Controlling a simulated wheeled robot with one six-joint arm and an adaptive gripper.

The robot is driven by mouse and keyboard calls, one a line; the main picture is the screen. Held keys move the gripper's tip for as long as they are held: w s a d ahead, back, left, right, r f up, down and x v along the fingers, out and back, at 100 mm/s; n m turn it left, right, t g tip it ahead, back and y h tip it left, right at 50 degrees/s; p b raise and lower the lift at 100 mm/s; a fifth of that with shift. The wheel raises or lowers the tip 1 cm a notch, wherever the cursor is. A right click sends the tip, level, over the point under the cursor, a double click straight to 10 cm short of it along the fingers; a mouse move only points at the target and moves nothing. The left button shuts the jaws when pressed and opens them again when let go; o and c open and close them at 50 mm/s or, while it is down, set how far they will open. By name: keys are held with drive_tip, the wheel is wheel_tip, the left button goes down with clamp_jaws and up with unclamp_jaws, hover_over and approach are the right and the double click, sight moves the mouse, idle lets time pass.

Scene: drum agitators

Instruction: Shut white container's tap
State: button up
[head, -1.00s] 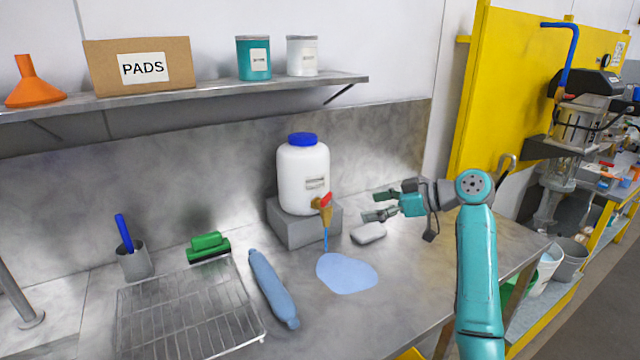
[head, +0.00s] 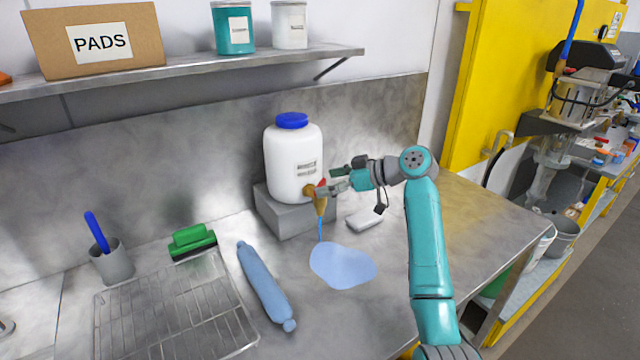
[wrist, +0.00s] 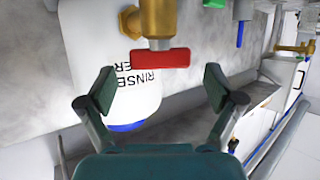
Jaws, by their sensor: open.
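The white container (head: 292,160) with a blue lid stands on a grey block (head: 283,215) on the steel bench. Its brass tap (head: 320,203) has a red handle (head: 321,183), and blue liquid runs from the spout into a puddle (head: 343,266). In the wrist view the red handle (wrist: 160,59) lies crosswise to the brass tap body (wrist: 159,20). My gripper (head: 335,177) is open beside the tap. In the wrist view my gripper's fingertips (wrist: 158,88) are spread on either side, with the handle just beyond them, not visibly gripped. The handle is partly hidden in the head view.
A pale sponge-like block (head: 365,220) lies right of the grey block. A blue roll (head: 265,286), wire rack (head: 170,318), green brush (head: 192,242) and grey cup (head: 111,262) are at left. A shelf (head: 190,74) runs above.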

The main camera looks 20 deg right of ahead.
drive_tip(key=shift+x, duration=1.25)
drive_tip(key=c, duration=1.2)
drive_tip(key=shift+o, duration=0.2)
drive_tip(key=shift+m+t, duration=0.3)
drive_tip(key=shift+t, duration=0.1)
drive_tip(key=m+t+h, duration=0.2)
drive_tip(key=m+h, duration=0.1)
drive_tip(key=shift+m+t+h, duration=1.1)
drive_tip(key=shift+m+h, duration=0.7)
drive_tip(key=o, duration=1.2)
drive_tip(key=shift+c, duration=0.2)
